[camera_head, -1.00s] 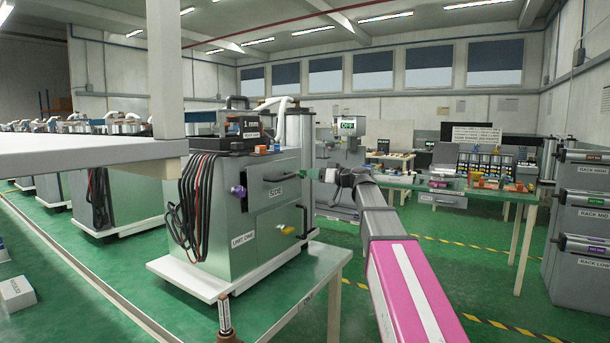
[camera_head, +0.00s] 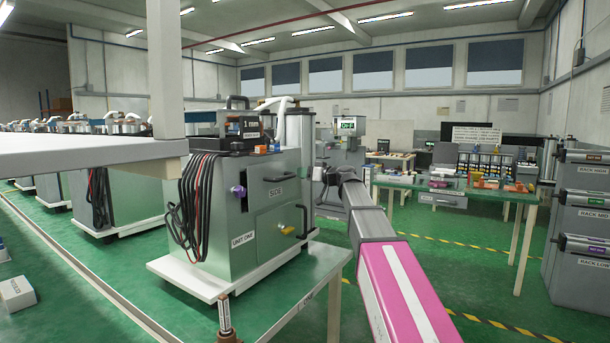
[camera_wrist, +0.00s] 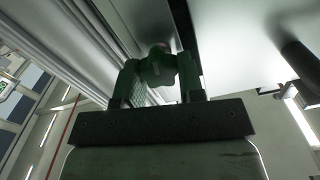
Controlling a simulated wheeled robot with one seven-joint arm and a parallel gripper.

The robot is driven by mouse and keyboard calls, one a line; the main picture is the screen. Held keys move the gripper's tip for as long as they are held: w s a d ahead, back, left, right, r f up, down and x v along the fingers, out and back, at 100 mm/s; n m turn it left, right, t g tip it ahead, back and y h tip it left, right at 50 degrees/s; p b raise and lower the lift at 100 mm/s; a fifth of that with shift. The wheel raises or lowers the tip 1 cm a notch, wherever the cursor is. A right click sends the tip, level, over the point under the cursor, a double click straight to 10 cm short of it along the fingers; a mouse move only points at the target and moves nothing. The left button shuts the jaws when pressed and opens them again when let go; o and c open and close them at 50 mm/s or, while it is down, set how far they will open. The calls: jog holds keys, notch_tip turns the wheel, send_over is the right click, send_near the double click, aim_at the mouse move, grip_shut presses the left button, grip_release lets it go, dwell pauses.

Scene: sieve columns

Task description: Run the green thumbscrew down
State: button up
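The green thumbscrew (camera_wrist: 157,67) shows in the wrist view, dark in the shade, between the two fingers of my gripper (camera_wrist: 160,80). Both fingers appear to touch its sides, so my gripper looks shut on it. The thumbscrew sits beside a dark gap at the edge of a pale panel (camera_wrist: 245,45). In the head view my arm reaches to the right edge of the grey cabinet labelled UNIT ONE (camera_head: 262,212). The fingertips and the thumbscrew cannot be made out there. How far the screw is in is not visible.
The cabinet's SIDE panel has a dark handle (camera_head: 279,178), a purple knob (camera_head: 238,191) and a yellow knob (camera_head: 288,231). Black cables (camera_head: 188,205) hang on its left. A dark bar handle (camera_wrist: 300,62) is at right in the wrist view. Open green floor lies right of my arm.

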jog(key=shift+m, duration=0.3)
jog(key=shift+f+m, duration=0.2)
jog(key=shift+m, duration=4.7)
jog(key=shift+f+m, duration=0.2)
jog(key=shift+m, duration=4.7)
jog(key=shift+f+m, duration=0.2)
jog(key=shift+m, duration=4.7)
jog(key=o, duration=0.6)
jog(key=shift+o, duration=0.2)
